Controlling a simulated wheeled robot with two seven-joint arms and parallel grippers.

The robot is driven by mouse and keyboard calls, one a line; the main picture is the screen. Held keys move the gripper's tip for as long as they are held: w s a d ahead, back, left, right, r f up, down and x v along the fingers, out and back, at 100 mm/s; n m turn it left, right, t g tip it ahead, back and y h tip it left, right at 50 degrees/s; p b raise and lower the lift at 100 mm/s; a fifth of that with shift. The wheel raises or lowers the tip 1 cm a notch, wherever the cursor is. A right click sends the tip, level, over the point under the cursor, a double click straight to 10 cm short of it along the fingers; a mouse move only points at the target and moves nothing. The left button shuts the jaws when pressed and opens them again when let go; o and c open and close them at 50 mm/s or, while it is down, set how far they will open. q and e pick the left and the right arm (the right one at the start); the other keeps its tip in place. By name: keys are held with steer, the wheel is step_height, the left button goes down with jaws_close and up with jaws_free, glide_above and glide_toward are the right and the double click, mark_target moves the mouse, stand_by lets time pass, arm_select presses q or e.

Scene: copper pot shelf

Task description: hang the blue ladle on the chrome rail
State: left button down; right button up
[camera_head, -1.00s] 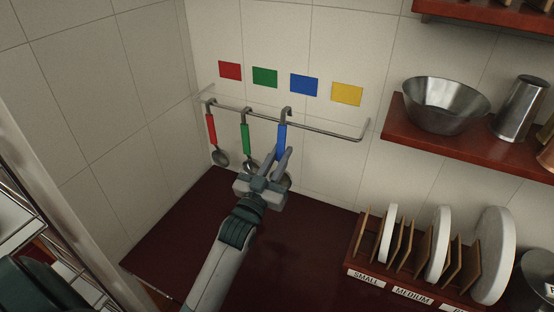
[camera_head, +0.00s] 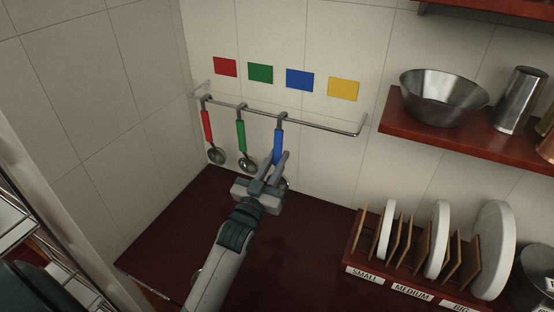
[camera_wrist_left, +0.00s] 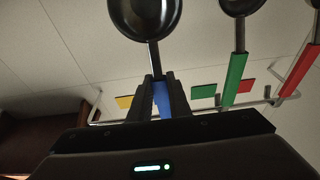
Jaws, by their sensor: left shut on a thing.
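The blue ladle (camera_head: 278,146) hangs upright at the chrome rail (camera_head: 325,127), below the blue card. Its hook top is at rail height, level with its neighbours' hooks; whether it bears on the rail I cannot tell. My left gripper (camera_head: 279,160) is shut on the blue handle's lower part. The ladle's bowl is mostly hidden behind the gripper in the head view. In the left wrist view, the blue handle (camera_wrist_left: 162,98) sits between the fingers, with the dark bowl (camera_wrist_left: 145,15) beyond them. My right gripper is not in view.
A red ladle (camera_head: 207,126) and a green ladle (camera_head: 241,135) hang to the left on the rail. Red, green, blue and yellow cards are on the wall above. The rail's right part under the yellow card (camera_head: 343,89) is free. A plate rack (camera_head: 352,244) stands right.

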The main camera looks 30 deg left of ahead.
arm_select(q)
steer(key=c, duration=1.6)
jaws_free()
steer(key=shift+o, duration=0.2)
steer(key=shift+s+f+b, duration=0.25)
steer(key=shift+s+b, duration=0.05)
steer(key=shift+s, duration=0.2)
steer(key=b+v, duration=0.5)
steer(key=v, duration=1.1)
steer(key=shift+s+b, duration=0.2)
steer(key=shift+b, duration=0.15)
steer(key=shift+r, duration=0.1)
